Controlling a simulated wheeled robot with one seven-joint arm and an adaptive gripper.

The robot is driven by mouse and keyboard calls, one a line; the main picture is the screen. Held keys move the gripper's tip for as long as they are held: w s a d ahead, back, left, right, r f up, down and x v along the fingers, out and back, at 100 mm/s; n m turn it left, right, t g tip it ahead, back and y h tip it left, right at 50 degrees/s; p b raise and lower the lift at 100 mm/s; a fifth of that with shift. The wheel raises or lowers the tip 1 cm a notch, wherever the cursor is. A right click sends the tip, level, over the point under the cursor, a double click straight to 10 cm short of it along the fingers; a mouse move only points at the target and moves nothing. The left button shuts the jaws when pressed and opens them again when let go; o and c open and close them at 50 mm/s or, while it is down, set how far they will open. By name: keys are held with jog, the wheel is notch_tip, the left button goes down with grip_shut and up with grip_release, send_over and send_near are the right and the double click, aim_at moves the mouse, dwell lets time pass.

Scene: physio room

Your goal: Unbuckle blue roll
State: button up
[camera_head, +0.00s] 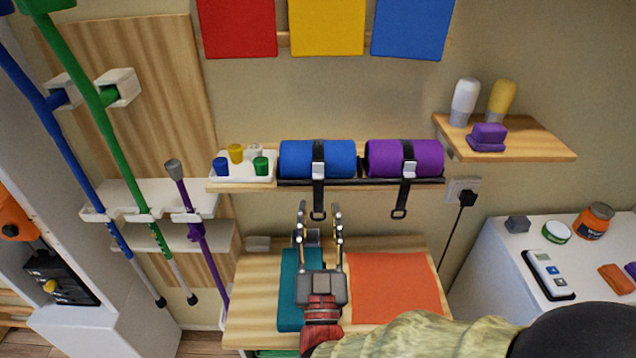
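The blue roll (296,160) lies on its side on the wall shelf, left of the purple roll (430,158). A black strap (318,189) with a pale buckle (318,171) runs around the blue roll, and its loose end hangs below the shelf edge. The purple roll has a similar strap (409,190) and buckle. My gripper (320,213) is below the blue roll, its fingers pointing up toward the strap. The fingers are apart, with nothing clearly held between them. Its left fingertip is near the hanging strap end; I cannot tell whether they touch.
A white tray (229,181) with small coloured pieces stands left of the rolls on the shelf (433,183). Below is a wooden surface (256,278) with teal and orange pads. Crutches line the left wall. A bottle shelf (545,146) and white cabinet (490,270) are at right.

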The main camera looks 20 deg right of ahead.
aim_at(318, 171)
jog(key=shift+b+x, duration=0.4)
jog(key=shift+x, duration=3.45)
jog(key=shift+c, duration=1.4)
grip_shut()
